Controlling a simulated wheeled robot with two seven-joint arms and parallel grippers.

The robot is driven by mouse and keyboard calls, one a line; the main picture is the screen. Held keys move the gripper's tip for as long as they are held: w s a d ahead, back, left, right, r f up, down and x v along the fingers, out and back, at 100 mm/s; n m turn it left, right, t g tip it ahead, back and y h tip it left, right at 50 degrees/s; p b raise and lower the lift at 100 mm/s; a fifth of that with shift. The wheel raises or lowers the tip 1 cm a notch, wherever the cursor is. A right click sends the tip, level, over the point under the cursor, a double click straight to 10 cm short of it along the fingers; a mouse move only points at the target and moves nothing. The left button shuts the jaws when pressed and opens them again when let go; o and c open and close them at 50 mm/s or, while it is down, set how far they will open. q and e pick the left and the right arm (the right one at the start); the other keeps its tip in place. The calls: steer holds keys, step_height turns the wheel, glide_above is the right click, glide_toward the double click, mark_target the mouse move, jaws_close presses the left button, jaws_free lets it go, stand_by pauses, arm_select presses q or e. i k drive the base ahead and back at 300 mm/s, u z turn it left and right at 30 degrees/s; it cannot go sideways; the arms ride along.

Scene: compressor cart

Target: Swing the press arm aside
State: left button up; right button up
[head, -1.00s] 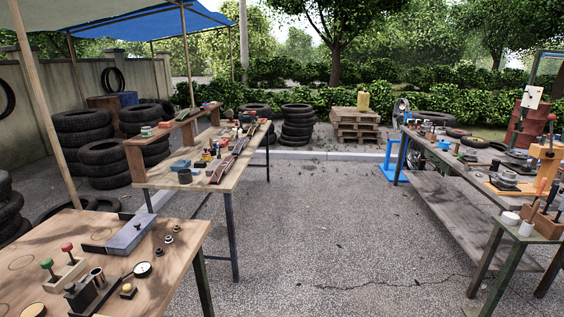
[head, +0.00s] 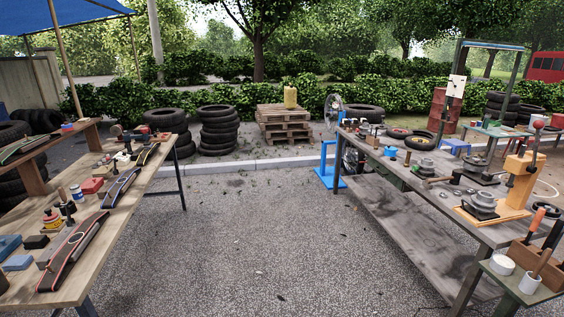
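An orange press (head: 517,181) stands on the right workbench (head: 385,172), near its right edge. A lever with a red ball knob (head: 538,124) rises at its upper part. A stacked grey round piece (head: 483,203) sits on the press's orange base, left of the column. Another grey round piece (head: 427,167) with a bar beside it sits farther along the bench, and a dark plate with a grey round piece (head: 476,169) lies behind. I cannot tell which part is the press arm. Neither gripper is in view.
A wooden tool rack (head: 537,262) and a white cup (head: 530,283) stand on a small green stand at the near right. The left table (head: 110,221) holds skateboard-like boards and small parts. A blue stand (head: 328,168) is beside the right bench. The gravel aisle (head: 250,235) is clear.

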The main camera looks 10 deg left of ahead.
mark_target(128, 137)
steer(key=z, duration=0.1)
steer(key=i, duration=2.45)
steer(key=u, duration=0.5)
steer(key=i, duration=2.3)
steer(key=u, duration=1)
steer(key=i, duration=1.1)
steer(key=u, duration=0.3)
